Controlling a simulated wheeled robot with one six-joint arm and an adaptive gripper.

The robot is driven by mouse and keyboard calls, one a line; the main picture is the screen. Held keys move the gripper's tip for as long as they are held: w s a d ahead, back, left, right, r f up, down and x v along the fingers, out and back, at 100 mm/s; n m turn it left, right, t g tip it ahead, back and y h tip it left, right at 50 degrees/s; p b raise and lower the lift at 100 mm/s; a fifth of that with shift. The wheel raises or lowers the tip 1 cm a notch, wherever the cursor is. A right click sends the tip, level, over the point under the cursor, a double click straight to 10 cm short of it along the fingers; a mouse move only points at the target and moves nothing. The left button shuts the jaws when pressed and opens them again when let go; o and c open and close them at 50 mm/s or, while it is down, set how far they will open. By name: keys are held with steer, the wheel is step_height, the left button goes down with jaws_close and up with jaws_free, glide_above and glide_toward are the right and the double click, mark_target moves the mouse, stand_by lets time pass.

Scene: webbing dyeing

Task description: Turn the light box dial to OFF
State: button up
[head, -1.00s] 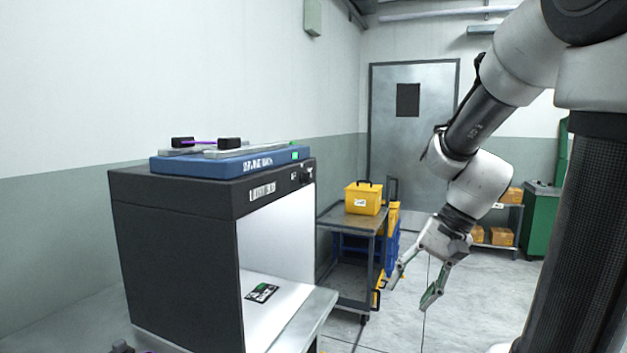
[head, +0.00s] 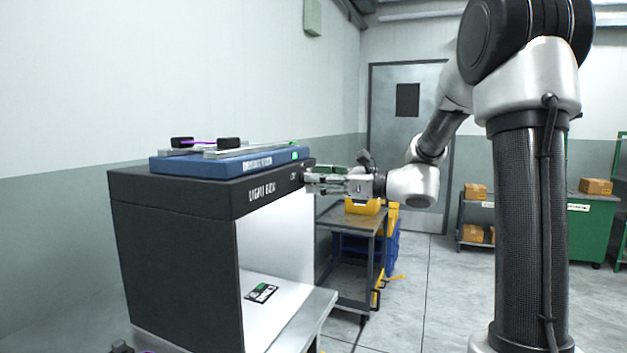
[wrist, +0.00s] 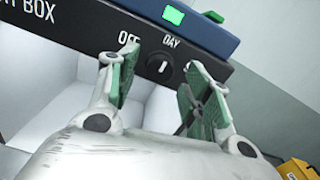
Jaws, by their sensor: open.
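The light box (head: 170,205) is a black cabinet with a white lit interior, standing on a table at the left of the head view. Its dial (wrist: 164,66) is a round black knob with a white mark, in the wrist view on the front strip below the words OFF and DAY. The mark looks roughly upright, closer to DAY than to OFF. My gripper (wrist: 160,85) is open, with its green-padded fingers on either side of the dial. I cannot tell whether they touch it. In the head view my gripper (head: 312,183) is at the box's upper right front corner and hides the dial.
A blue device (head: 220,165) with a green light lies on the box. A card (head: 262,293) lies inside the box. A cart (head: 350,225) with a yellow case (head: 364,206) stands behind my gripper. Open floor (head: 450,300) lies to the right.

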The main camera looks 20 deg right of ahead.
steer(key=shift+x, duration=0.9)
steer(key=c, duration=1.1)
steer(key=shift+o, duration=0.2)
steer(key=shift+n, duration=0.3)
steer(key=n, duration=0.9)
steer(key=shift+n, duration=0.3)
